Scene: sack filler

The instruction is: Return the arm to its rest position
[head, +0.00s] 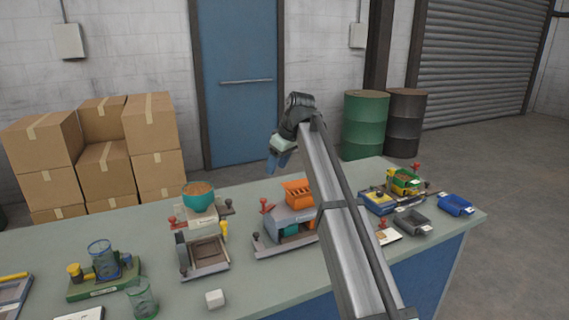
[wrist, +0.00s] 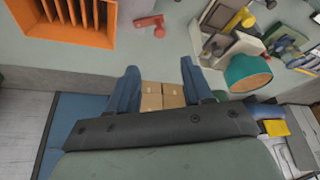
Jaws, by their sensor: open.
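My gripper (head: 279,162) is raised above the bench, near its far edge, with my arm reaching up from the lower right of the head view. In the wrist view my gripper (wrist: 158,78) shows two blue fingers spread apart with nothing between them. The gripper touches neither.
Boxes (head: 103,165) and drums (head: 365,125) stand behind. The air around my gripper is clear.

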